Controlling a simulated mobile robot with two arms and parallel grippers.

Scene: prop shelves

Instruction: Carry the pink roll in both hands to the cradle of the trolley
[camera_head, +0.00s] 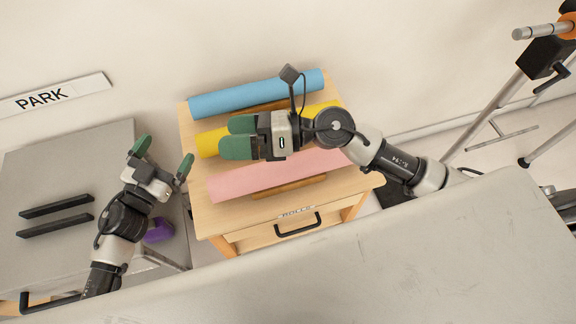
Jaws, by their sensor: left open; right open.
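The pink roll (275,173) lies on top of a wooden cabinet labelled "ROLLS" (234,217), nearest its front edge, on a low wooden support. My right gripper (238,138) is open, with green fingertips pointing left, over the yellow roll just behind the pink roll; its arm hides part of both rolls. My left gripper (163,160) is open and empty, left of the cabinet, its green fingers spread. The grey trolley (70,160) stands at the left with two dark parallel bars (55,216) on top, which look like the cradle.
A blue roll (258,93) and a yellow roll (211,143) lie behind the pink one. A purple object (159,231) is beside the trolley. A "PARK" sign (44,98) is on the wall. A metal stand (496,100) is at right. A grey surface (400,260) fills the foreground.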

